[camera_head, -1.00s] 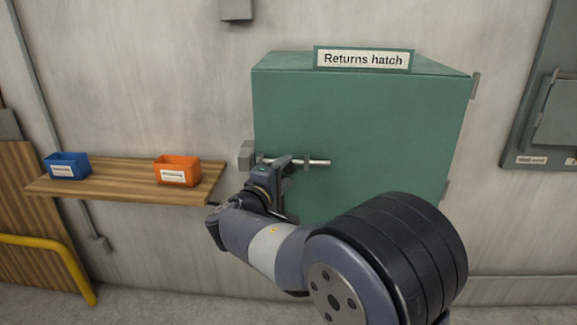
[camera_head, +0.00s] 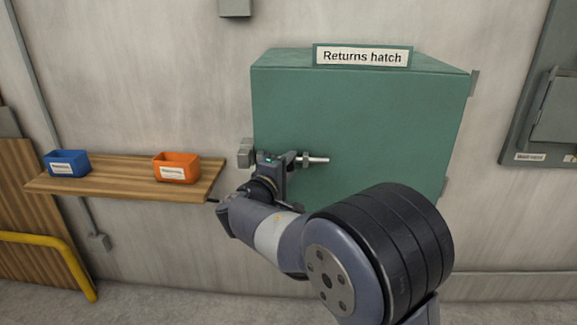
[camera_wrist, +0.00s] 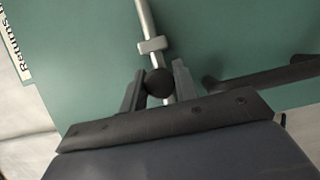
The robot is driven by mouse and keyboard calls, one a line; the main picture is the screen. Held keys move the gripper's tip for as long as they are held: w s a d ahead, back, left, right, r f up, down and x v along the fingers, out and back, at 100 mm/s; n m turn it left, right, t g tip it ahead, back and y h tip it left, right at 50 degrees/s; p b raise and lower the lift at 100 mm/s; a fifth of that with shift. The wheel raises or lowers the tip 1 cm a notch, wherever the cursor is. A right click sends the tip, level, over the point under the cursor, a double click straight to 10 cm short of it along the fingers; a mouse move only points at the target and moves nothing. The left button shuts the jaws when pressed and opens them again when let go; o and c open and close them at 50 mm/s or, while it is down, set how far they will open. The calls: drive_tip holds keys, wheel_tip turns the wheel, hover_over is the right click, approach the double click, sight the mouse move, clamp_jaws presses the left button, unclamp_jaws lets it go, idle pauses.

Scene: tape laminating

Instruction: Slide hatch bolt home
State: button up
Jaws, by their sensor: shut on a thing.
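The green returns hatch (camera_head: 390,120) is on the wall, with a silver bolt (camera_head: 318,160) lying level across its front at the left. It also shows in the wrist view as a silver rod (camera_wrist: 146,20) passing through a guide bracket (camera_wrist: 152,45). A grey keeper block (camera_head: 246,153) is beside the hatch's left edge. My gripper (camera_head: 284,159) is at the bolt and hides its middle part. In the wrist view my gripper (camera_wrist: 159,88) has its fingers on either side of the bolt's round black knob (camera_wrist: 159,81), shut on it. I cannot tell whether the bolt's tip is inside the keeper.
A black handle bar (camera_wrist: 265,75) sticks out near the fingers in the wrist view. A wooden shelf (camera_head: 120,188) at left holds a blue bin (camera_head: 67,164) and an orange bin (camera_head: 176,168). A grey wall cabinet (camera_head: 545,115) is at right. The wall below the shelf is open.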

clamp_jaws()
drive_tip(key=a, duration=0.4)
drive_tip(key=shift+w+a+b, duration=0.1)
drive_tip(key=shift+b, duration=0.3)
drive_tip(key=o, duration=0.8)
unclamp_jaws()
drive_tip(key=shift+a, duration=0.15)
